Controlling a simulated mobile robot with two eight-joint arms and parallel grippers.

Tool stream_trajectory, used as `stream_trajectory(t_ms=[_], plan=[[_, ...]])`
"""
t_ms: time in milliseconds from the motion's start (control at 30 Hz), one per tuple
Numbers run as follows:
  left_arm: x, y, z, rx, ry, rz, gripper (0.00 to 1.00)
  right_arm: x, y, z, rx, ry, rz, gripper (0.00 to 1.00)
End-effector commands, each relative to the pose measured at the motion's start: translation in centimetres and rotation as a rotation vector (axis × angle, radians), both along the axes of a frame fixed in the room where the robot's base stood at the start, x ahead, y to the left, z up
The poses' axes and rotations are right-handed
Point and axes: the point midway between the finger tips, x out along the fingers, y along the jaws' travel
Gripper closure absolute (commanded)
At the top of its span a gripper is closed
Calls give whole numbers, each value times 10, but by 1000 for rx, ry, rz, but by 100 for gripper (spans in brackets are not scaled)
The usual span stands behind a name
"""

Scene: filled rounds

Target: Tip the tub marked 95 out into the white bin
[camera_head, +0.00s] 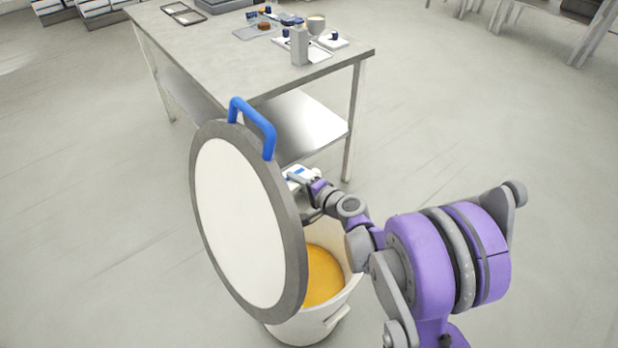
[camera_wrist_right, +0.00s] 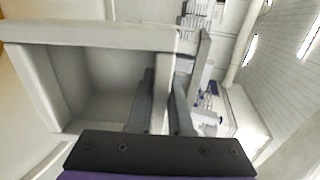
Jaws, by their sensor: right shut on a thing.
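The white bin (camera_head: 335,312) stands on the floor with its round lid (camera_head: 240,222) up; the lid has a grey rim and a blue handle. Orange-yellow stuff (camera_head: 322,275) shows inside the bin. My right gripper (camera_head: 312,192) is above the bin, behind the lid's right edge. It is shut on a small whitish tub (camera_head: 299,174) with a blue mark; no number is readable. In the right wrist view the fingers (camera_wrist_right: 162,105) pinch one wall of the tub (camera_wrist_right: 95,35). The tub is turned on its side and its visible inside looks bare. My left gripper is out of view.
A grey table (camera_head: 240,60) stands behind the bin, with a lower shelf (camera_head: 300,122). A bottle (camera_head: 299,47), a cup (camera_head: 316,25) and trays stand on it. Shelving shows at the top left, another table at the top right. The floor beside the bin is clear.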

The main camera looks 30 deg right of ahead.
Motion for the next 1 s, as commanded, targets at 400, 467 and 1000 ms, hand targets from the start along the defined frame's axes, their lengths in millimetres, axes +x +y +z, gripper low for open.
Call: stream_trajectory(t_ms=[400, 467, 1000], plan=[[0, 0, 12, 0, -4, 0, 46, 24, 7, -2, -44, 214, 5, 100], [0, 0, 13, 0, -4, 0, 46, 28, 8, -3, -53, 258, 4, 100], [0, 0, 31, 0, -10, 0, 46, 61, 14, -19, -178, 899, 5, 100]])
